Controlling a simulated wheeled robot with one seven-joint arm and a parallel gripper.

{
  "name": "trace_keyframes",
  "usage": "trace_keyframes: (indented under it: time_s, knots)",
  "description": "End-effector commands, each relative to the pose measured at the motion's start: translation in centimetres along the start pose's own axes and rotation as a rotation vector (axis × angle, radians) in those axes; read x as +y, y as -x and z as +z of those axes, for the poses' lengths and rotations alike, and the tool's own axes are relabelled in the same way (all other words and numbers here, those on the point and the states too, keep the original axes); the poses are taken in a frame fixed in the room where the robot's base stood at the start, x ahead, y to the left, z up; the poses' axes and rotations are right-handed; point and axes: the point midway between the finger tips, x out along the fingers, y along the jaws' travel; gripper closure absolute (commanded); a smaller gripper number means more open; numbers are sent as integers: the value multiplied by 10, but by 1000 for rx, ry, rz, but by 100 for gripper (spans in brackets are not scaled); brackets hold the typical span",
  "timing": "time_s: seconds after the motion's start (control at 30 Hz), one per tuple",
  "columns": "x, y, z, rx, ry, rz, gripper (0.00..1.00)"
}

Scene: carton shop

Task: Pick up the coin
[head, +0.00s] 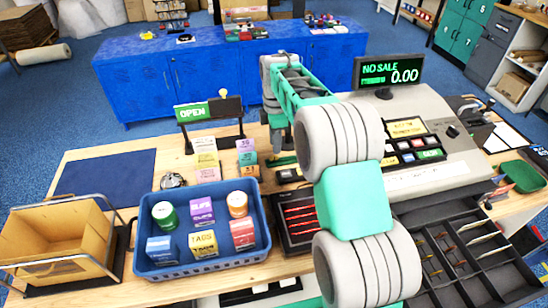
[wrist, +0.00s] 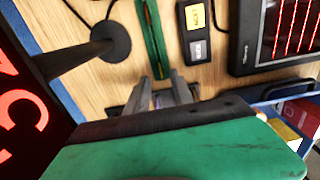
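I cannot make out a coin in either view. My gripper (wrist: 163,88) points down over the wooden counter in the wrist view. Its two grey fingers stand apart with a gap between them, and nothing clear is held. In the head view my arm hides most of the gripper, which is near the counter's far middle. Just beyond the fingers in the wrist view lies a narrow green tray (wrist: 154,45) with a thin reddish strip in it.
A dark stand with a round base (wrist: 108,42) and a red-lettered sign (wrist: 22,105) are close on the left. A small black box (wrist: 196,32) and a red-lined panel (wrist: 290,30) lie right. A blue basket (head: 200,268) and the cash register (head: 440,178) flank my arm.

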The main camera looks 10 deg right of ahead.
Motion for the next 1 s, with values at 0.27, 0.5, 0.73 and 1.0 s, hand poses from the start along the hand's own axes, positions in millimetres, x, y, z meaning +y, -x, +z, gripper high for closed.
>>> trace_keyframes:
  time_s: [0.27, 0.5, 0.73, 1.0]
  knots:
    - [-1, -42, 1, 0, -2, 0, 72]
    - [-1, -47, 1, 0, -3, 1, 72]
    - [-1, -47, 1, 0, -3, 1, 91]
    - [-1, -46, 1, 0, -3, 1, 100]
